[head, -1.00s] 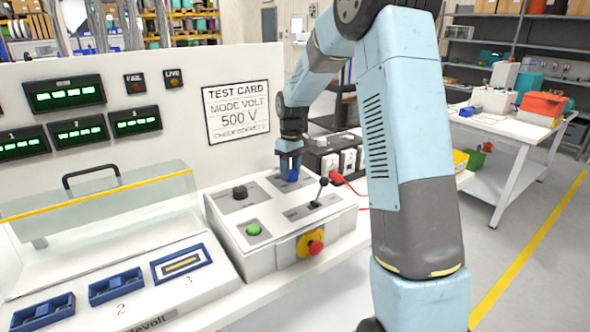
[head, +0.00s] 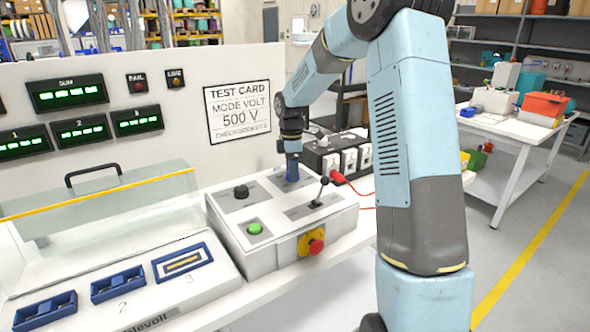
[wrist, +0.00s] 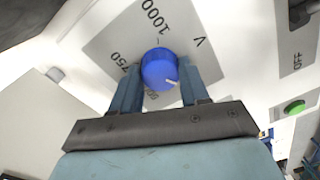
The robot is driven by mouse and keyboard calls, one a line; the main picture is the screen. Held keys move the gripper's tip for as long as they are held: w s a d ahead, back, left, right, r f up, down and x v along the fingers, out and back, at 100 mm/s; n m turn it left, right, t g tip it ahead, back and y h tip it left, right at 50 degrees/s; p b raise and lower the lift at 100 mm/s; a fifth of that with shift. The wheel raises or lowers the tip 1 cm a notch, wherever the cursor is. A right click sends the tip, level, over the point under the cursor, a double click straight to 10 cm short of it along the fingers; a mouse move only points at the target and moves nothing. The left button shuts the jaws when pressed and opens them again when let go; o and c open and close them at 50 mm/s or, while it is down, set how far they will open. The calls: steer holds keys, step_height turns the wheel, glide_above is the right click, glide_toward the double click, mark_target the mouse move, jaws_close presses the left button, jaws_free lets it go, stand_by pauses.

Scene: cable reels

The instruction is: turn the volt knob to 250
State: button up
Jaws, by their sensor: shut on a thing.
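The volt knob (wrist: 160,69) is round and blue, on a grey dial plate (wrist: 190,25) marked V. Its white pointer line aims to the lower right in the wrist view. The figures 1000 and 750 are legible, and another figure at lower left is partly covered by a finger. I cannot see a 250 mark. My gripper (wrist: 162,74) is shut on the knob, one finger on each side. In the head view my gripper (head: 292,150) reaches down from above to the knob (head: 292,172) at the panel's back right.
The control box (head: 275,250) also carries a black knob (head: 241,191), a lever (head: 319,192), a green button (head: 254,227) and a red stop button (head: 316,246). A test card (head: 238,111) reads mode volt, 500 V. A socket box (head: 345,155) with a red lead stands behind.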

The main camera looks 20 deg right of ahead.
steer(key=shift+w+d+r+n, duration=0.1)
steer(key=shift+w+d+n, duration=0.05)
steer(key=shift+n, duration=0.5)
steer(key=shift+w+d+r+n, duration=0.1)
steer(key=shift+w+d+n, duration=0.05)
steer(key=shift+n, duration=0.5)
steer(key=shift+a, duration=0.1)
steer(key=o, duration=1)
steer(key=shift+f, duration=0.2)
steer(key=shift+o, duration=0.2)
step_height(320, 180, up, 14)
steer(key=shift+w+f, duration=0.15)
steer(key=shift+w, duration=0.05)
steer(key=shift+a, duration=0.1)
